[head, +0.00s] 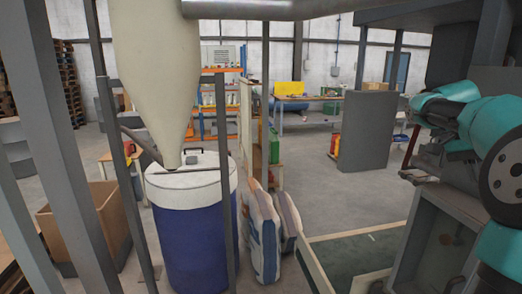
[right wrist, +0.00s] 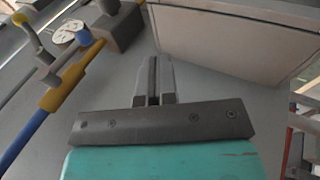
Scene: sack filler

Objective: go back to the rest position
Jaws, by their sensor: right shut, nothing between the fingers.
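My right gripper (right wrist: 153,78) shows in the right wrist view with its two grey fingers together and nothing between them. A grey surface lies behind the fingers, and they hold no object. In the head view my teal and dark right arm comes in at the right edge, in front of grey machine parts; its fingertips cannot be made out clearly there. My left gripper is in neither view.
In the right wrist view, a yellow and blue pipe (right wrist: 62,90) with a round gauge (right wrist: 68,31) is at left, and a pale panel (right wrist: 235,40) at upper right. In the head view, a blue drum (head: 192,240), filled sacks (head: 262,235) and a grey post (head: 72,150) stand left of the arm.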

